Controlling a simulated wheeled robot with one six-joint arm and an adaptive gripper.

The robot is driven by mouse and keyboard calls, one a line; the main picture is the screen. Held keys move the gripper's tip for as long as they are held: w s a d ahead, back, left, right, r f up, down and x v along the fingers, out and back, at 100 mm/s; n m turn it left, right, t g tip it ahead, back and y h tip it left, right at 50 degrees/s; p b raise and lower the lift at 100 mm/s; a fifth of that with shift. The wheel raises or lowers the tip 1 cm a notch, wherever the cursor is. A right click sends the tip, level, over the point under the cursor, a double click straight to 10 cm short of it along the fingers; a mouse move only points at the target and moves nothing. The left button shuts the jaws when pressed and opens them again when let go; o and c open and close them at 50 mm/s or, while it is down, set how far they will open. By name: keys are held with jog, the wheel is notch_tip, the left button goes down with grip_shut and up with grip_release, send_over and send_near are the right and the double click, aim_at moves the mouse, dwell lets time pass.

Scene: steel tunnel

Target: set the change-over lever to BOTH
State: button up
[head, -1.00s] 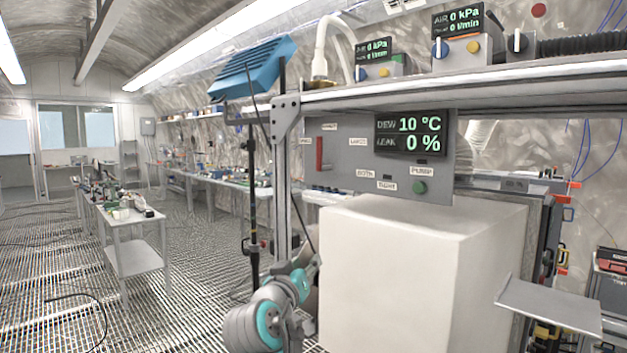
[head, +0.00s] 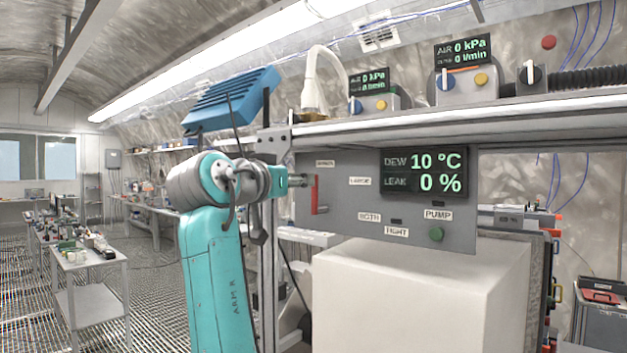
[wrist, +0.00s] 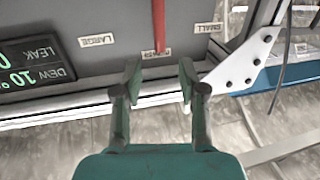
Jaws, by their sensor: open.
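The change-over lever (head: 320,196) is a red bar on the grey panel (head: 345,215), upright in the head view. In the wrist view the red lever (wrist: 159,25) comes down from the top edge, its far part out of frame. My gripper (wrist: 160,78) is open and empty, a finger either side of the lever's line, with the lever's visible end just beyond the fingertips. In the head view my gripper (head: 301,182) is beside the lever's upper part; its fingers are hard to make out. The BOTH label (head: 369,217) is right of and below the lever.
A shelf (head: 430,126) runs above; a large white box (head: 410,295) stands below.

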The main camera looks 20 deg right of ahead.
send_over(315, 207)
jog(key=shift+w, duration=0.4)
jog(key=shift+c, duration=0.2)
jog(key=shift+d, duration=0.1)
grip_shut()
